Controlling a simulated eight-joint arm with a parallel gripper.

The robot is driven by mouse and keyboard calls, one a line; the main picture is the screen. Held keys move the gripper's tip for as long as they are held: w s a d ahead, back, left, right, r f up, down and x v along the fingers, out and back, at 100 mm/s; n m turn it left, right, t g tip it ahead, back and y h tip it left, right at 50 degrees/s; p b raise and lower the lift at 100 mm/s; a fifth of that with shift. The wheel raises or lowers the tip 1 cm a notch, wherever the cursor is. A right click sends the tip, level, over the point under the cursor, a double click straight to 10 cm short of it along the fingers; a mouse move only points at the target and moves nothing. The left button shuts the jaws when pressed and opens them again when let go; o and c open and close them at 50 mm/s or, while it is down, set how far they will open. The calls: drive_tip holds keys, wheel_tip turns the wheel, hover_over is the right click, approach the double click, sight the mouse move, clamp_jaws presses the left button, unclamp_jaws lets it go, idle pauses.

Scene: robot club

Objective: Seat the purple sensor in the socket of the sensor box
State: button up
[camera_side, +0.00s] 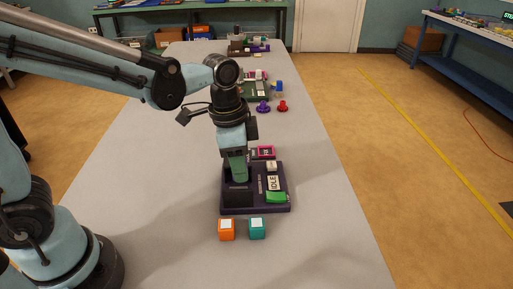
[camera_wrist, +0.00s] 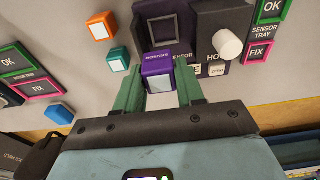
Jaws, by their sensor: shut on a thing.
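The purple sensor (camera_wrist: 158,68), a small cube with a pale face, sits between the two green fingers of my gripper (camera_wrist: 160,90) in the wrist view. The fingers are shut on it. In the side view my gripper (camera_side: 238,176) points down at the left part of the dark purple sensor box (camera_side: 262,207), and the fingers hide the sensor. The sensor box also shows in the wrist view (camera_wrist: 165,22), behind the sensor.
An orange cube (camera_side: 227,230) and a teal cube (camera_side: 257,229) stand just in front of the box. Red (camera_side: 283,106) and blue pieces stand farther back.

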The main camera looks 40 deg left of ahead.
drive_tip(key=shift+w+a+f, duration=0.1)
drive_tip(key=shift+a+f, duration=0.05)
drive_tip(key=shift+a, duration=0.45)
drive_tip(key=shift+f, duration=1.9)
drive_tip(key=shift+f, duration=0.8)
